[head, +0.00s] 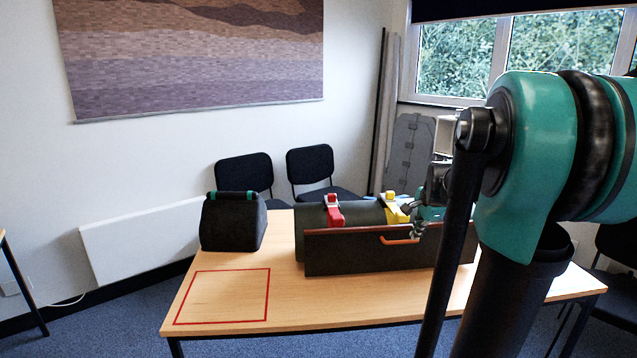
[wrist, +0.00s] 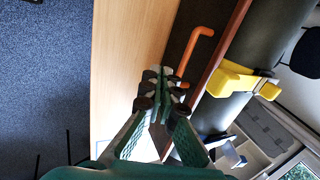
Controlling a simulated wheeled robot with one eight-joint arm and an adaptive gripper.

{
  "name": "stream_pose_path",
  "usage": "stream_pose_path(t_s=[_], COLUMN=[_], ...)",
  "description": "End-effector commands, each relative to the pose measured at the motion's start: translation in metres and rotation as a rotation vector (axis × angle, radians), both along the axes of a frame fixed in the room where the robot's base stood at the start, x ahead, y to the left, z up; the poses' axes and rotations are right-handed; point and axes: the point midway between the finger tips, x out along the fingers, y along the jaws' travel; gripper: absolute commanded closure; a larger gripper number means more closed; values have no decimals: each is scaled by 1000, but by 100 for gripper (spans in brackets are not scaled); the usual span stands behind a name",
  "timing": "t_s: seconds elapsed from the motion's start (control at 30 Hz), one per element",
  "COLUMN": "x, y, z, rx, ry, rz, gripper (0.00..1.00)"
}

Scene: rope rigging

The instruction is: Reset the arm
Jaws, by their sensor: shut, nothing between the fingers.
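My gripper (head: 419,229) hangs over the right part of the table in the head view, close to an orange handle (head: 399,240) on a dark panel (head: 345,255). My teal and black arm hides part of it. In the wrist view the fingertips of my gripper (wrist: 166,88) are together with nothing between them. The orange handle (wrist: 199,42) lies just beyond the tips there. I cannot tell whether they touch.
A dark cylinder lies behind the panel with a red clamp (head: 333,210) and a yellow clamp (head: 394,208) on it. A black block (head: 233,220) with a green-ended bar stands at the table's left. A red-outlined square (head: 222,297) on the table is empty.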

Motion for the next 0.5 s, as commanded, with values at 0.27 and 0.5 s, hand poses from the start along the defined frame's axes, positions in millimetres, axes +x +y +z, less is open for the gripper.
stream_pose_path(t_s=[0.27,0.5], x=[-132,-213], y=[76,97], z=[-100,-155], rx=[-338,-529], ry=[1,2], rz=[754,1192], gripper=[100,100])
